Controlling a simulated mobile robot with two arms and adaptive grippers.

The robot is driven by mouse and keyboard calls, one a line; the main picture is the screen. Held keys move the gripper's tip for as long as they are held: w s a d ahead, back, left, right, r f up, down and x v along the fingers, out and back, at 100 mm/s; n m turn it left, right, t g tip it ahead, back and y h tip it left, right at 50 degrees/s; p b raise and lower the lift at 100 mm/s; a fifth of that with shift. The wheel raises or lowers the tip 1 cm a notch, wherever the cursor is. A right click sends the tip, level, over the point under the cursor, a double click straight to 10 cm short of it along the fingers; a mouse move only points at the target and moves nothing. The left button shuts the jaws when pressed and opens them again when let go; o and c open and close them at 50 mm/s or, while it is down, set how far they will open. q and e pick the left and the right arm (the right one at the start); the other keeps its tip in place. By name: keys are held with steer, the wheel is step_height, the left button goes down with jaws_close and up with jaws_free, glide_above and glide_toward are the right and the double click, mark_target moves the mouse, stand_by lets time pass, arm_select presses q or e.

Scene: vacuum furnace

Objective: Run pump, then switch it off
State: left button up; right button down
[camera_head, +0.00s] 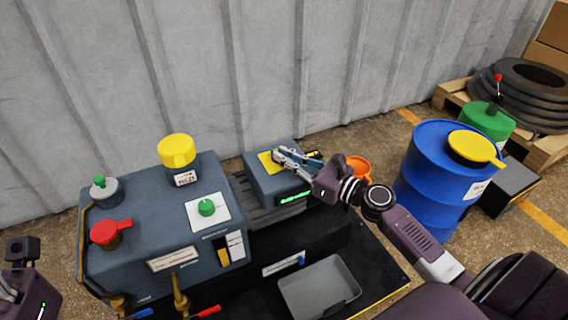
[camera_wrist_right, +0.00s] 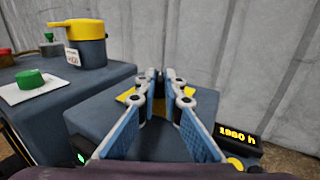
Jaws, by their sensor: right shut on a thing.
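A blue-grey pump box (camera_head: 262,184) with a yellow plate (camera_head: 267,162) on its top stands right of the large furnace cabinet (camera_head: 150,235). A green light strip glows on its front. My right gripper (camera_head: 278,153) reaches over the box from the right, its fingers closed together at the plate. In the right wrist view the fingertips (camera_wrist_right: 160,76) pinch a small dark switch standing at the yellow plate (camera_wrist_right: 128,96), mostly hidden by the fingers. A small display (camera_wrist_right: 237,135) there reads 1980 h. My left gripper (camera_head: 8,288) shows only partly at the left edge.
The cabinet carries a green knob (camera_head: 206,207) on a white plate, a red handle (camera_head: 110,233) and a yellow-capped cylinder (camera_head: 177,152). A grey tray (camera_head: 318,287) lies in front. A blue drum (camera_head: 435,185) stands at right. A corrugated wall is close behind.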

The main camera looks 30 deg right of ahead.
steer(key=shift+w+d+n+y, duration=0.1)
steer(key=shift+n+y, duration=0.2)
steer(key=shift+y, duration=0.1)
steer(key=shift+r+g, duration=0.1)
steer(key=shift+g, duration=0.2)
steer(key=c, duration=2.1)
jaws_free()
steer(key=v, duration=1.2)
